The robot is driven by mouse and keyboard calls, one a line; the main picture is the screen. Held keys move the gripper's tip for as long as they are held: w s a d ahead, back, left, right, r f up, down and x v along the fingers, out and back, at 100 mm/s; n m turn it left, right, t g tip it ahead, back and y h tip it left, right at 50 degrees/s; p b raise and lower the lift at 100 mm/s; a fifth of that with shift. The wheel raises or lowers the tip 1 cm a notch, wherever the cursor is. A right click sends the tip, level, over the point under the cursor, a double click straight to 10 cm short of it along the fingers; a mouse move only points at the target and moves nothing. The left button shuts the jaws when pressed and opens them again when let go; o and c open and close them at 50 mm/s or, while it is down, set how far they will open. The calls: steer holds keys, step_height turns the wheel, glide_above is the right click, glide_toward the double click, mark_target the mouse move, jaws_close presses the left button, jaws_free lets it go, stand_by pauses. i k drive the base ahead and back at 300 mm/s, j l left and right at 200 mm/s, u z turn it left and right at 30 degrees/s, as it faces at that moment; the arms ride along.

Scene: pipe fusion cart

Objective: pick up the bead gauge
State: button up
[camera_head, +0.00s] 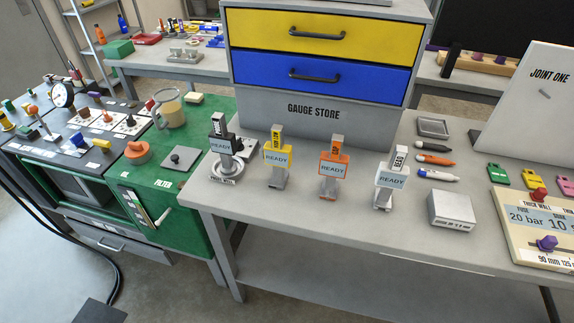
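Several upright gauge-like pieces with READY plates stand in a row on the grey bench (300,222) in front of the drawers. From left to right they are a dark grey one (222,128) on a round base, a yellow one (277,145), an orange one (333,156) and a white-and-grey one (391,180). Their small top labels are too small to read surely, so I cannot tell which is the bead gauge. My gripper is not in view.
The gauge store (313,112) with yellow and blue drawers, both shut, rises behind the row. A grey box (451,210), pens (436,160) and a panel (540,225) with knobs lie right. A green cart (165,225) stands left. The bench front is clear.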

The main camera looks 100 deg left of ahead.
mark_target(391, 175)
steer(key=u, duration=2.6)
